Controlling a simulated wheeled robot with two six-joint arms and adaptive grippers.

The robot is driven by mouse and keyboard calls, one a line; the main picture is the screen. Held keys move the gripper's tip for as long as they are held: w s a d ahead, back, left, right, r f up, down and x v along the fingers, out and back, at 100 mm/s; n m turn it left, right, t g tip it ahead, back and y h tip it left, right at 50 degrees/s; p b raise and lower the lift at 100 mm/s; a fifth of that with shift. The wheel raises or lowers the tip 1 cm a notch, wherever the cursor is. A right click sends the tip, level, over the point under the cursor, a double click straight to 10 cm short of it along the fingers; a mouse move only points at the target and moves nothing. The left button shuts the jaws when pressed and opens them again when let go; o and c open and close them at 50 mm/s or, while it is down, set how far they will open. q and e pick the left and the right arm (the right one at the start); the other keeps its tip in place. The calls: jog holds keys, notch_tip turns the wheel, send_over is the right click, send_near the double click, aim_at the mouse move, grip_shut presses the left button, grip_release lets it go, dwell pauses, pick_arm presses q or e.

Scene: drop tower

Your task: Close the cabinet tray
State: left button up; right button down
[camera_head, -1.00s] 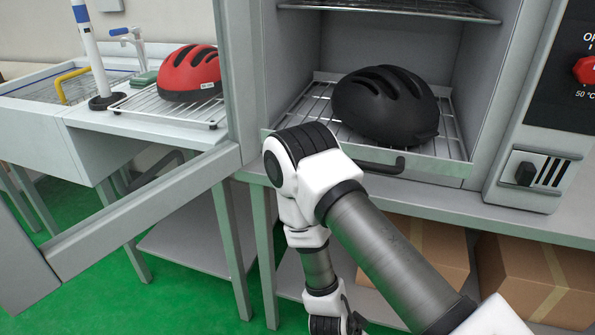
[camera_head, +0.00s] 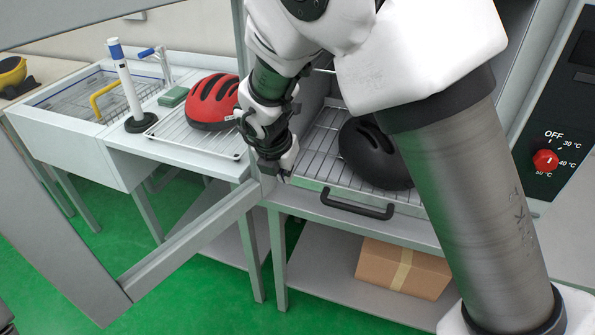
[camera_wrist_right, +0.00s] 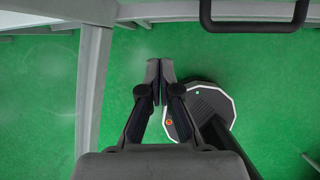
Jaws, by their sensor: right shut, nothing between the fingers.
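The cabinet tray (camera_head: 310,184) is a wire rack with a pale front edge and a black bar handle (camera_head: 357,206). It sits in the open cabinet, and I cannot tell exactly how far it stands out. A black helmet (camera_head: 365,158) lies on it, partly hidden by my arm. My right gripper (camera_head: 280,172) is shut and empty, pointing down by the left end of the tray front. In the right wrist view its fingers (camera_wrist_right: 160,68) are together over the green floor, and the handle (camera_wrist_right: 250,22) is at the upper right, apart from them. My left gripper is not in view.
The glazed cabinet door (camera_head: 195,232) stands open at the left of the tray. A red helmet (camera_head: 210,100) lies on a rack by the sink. A control panel with a red knob (camera_head: 545,160) is at right. A cardboard box (camera_head: 400,268) is below.

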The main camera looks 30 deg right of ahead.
aim_at(297, 180)
jog(key=x, duration=0.3)
jog(key=w+d+b+x, duration=0.1)
jog(key=x, duration=0.3)
jog(key=r+x, duration=0.1)
jog(key=x, duration=0.2)
jog(key=shift+w+d+f, duration=0.15)
jog(key=shift+w+d, duration=0.2)
jog(key=shift+w, duration=0.05)
jog(key=shift+w+d, duration=0.3)
jog(key=shift+d, duration=0.25)
jog(key=shift+a, duration=0.1)
